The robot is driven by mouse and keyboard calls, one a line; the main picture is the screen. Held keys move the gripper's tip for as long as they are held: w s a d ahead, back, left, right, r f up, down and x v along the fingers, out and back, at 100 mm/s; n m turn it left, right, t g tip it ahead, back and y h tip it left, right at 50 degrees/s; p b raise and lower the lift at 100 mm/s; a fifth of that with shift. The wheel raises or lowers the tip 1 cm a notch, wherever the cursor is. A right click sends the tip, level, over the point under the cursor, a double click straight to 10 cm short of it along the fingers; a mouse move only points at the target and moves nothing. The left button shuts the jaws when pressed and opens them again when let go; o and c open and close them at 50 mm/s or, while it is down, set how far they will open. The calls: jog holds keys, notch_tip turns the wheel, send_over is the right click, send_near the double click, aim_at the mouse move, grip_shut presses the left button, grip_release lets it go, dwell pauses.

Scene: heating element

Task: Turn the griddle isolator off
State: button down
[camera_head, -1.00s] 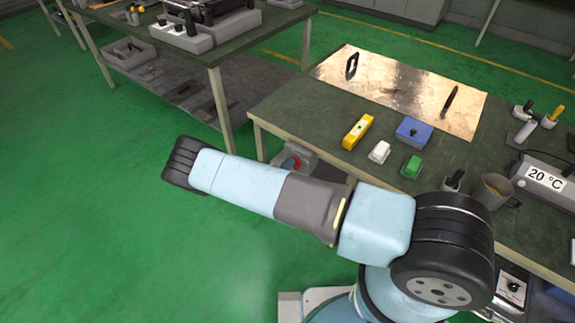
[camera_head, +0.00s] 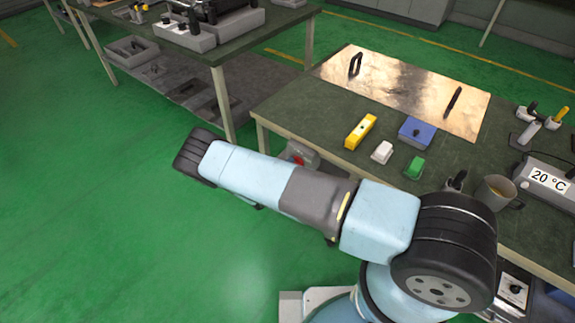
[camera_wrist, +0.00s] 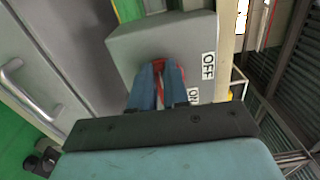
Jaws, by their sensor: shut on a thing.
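The griddle isolator is a grey box (camera_wrist: 195,32) with a red handle (camera_wrist: 160,66) and white OFF and ON labels, seen in the wrist view. My gripper (camera_wrist: 160,72) has its two blue fingers shut on the red handle, which is mostly hidden between them. The box's OFF label is at its right side, with the ON label closer to my gripper. In the head view the isolator (camera_head: 303,152) shows beneath the near table edge with a bit of red, partly covered by my arm. My gripper is hidden there.
The isolator is by the leg of a green-topped table (camera_head: 310,110). On it are a metal griddle plate (camera_head: 405,92), a yellow block (camera_head: 360,131), a blue box (camera_head: 417,132), white and green blocks, and a mug (camera_head: 495,191). Open green floor lies left.

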jog(key=shift+a+f+n, duration=0.15)
jog(key=shift+f+n, duration=0.05)
jog(key=shift+n, duration=0.1)
jog(key=c, duration=1.1)
grip_release()
jog(key=v, duration=1.3)
jog(key=shift+s+a, duration=0.15)
jog(key=shift+s, duration=0.15)
